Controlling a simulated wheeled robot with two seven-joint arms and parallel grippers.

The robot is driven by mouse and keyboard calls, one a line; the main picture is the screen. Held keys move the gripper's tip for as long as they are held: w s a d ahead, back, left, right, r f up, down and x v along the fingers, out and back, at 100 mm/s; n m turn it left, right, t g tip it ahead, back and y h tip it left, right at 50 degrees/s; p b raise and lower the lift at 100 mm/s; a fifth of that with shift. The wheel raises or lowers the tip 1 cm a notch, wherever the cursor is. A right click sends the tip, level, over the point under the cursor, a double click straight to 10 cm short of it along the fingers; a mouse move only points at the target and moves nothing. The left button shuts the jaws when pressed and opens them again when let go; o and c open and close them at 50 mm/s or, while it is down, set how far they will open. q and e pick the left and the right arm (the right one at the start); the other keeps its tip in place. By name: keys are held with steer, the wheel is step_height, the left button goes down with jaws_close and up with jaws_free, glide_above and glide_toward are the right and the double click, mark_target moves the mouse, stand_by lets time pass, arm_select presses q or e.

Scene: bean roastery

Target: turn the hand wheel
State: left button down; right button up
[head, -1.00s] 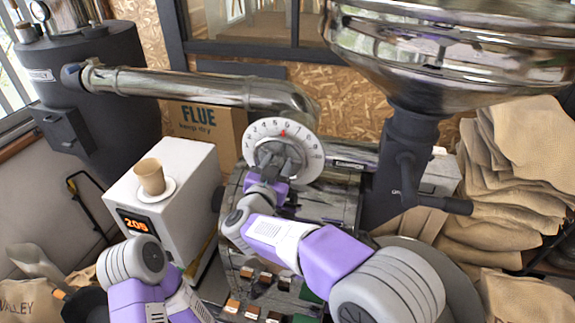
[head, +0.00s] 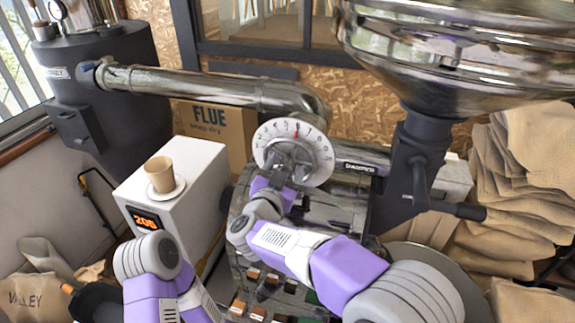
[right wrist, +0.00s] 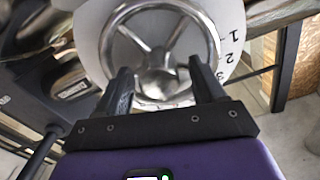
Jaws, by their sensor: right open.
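The hand wheel (right wrist: 157,20) is a shiny metal ring with spokes and a round hub. It sits in front of a white numbered dial (head: 323,158) with a red mark near its top. In the right wrist view, the wheel lies directly ahead of my right gripper (right wrist: 161,78). The right gripper also shows in the head view (head: 288,160), in front of the dial and hiding part of the wheel. Its two dark fingers are apart, near the wheel's lower rim. I cannot tell whether they touch it. Only links of my left arm show at lower left; its gripper is out of view.
A white box (head: 170,215) with a lit red display and a paper cup (head: 160,174) on a saucer stands left of the dial. A metal pipe (head: 200,85) runs above. A large metal hopper (head: 460,60) and stacked sacks (head: 530,180) are at right.

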mark_target(284, 171)
steer(key=v, duration=0.6)
steer(key=shift+b, duration=0.4)
